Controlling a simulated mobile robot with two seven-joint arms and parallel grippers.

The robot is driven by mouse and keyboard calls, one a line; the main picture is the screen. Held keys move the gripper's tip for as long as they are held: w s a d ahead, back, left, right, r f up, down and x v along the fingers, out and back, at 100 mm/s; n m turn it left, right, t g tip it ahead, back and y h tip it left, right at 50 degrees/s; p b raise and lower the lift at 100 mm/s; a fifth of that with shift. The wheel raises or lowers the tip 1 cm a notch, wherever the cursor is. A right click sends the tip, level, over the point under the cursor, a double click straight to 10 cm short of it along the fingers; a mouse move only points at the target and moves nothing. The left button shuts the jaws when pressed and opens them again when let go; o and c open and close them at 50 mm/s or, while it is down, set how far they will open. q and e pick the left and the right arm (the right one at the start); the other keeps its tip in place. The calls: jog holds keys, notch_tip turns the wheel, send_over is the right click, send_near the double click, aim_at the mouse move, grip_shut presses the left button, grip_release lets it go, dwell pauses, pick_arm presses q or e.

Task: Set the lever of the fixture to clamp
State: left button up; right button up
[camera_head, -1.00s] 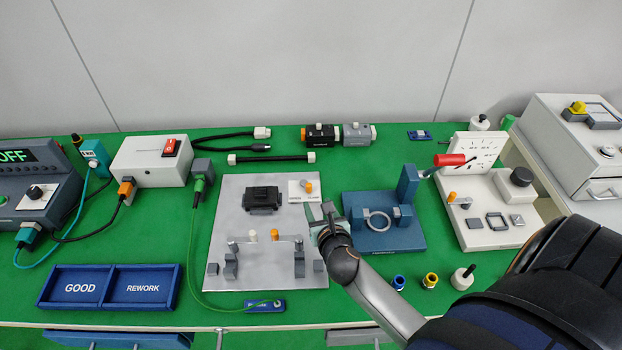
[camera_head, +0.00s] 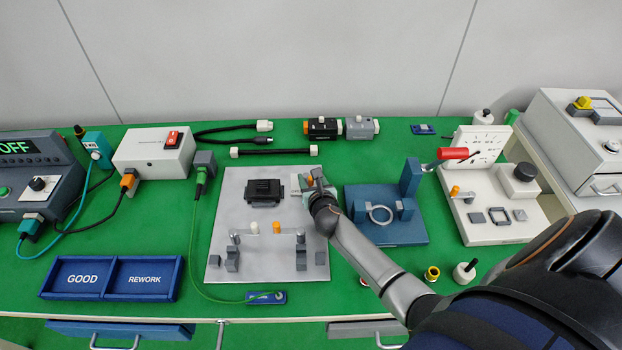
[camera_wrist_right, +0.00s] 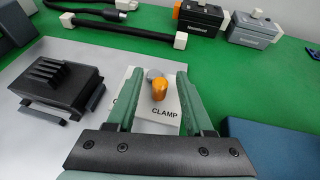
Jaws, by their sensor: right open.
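The fixture is a grey plate (camera_head: 225,262) with a black finned block (camera_head: 263,190) on it. Its lever (camera_wrist_right: 159,90) has an orange knob and a round grey pivot, on a white label plate (camera_wrist_right: 166,118) that reads CLAMP at the near right; the other word is mostly hidden. My right gripper (camera_head: 316,181) is over this label plate and hides most of the lever in the head view. In the right wrist view my right gripper (camera_wrist_right: 158,76) is open, with one green finger on each side of the knob. My left gripper is out of view.
Two levers with white and orange knobs (camera_head: 276,228) and grey blocks stand on the plate's near part. A blue fixture with a ring (camera_head: 380,215) stands close to the right of my gripper. A black bar (camera_head: 270,153) lies behind the plate.

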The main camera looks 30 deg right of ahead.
grip_shut()
dwell(0.5)
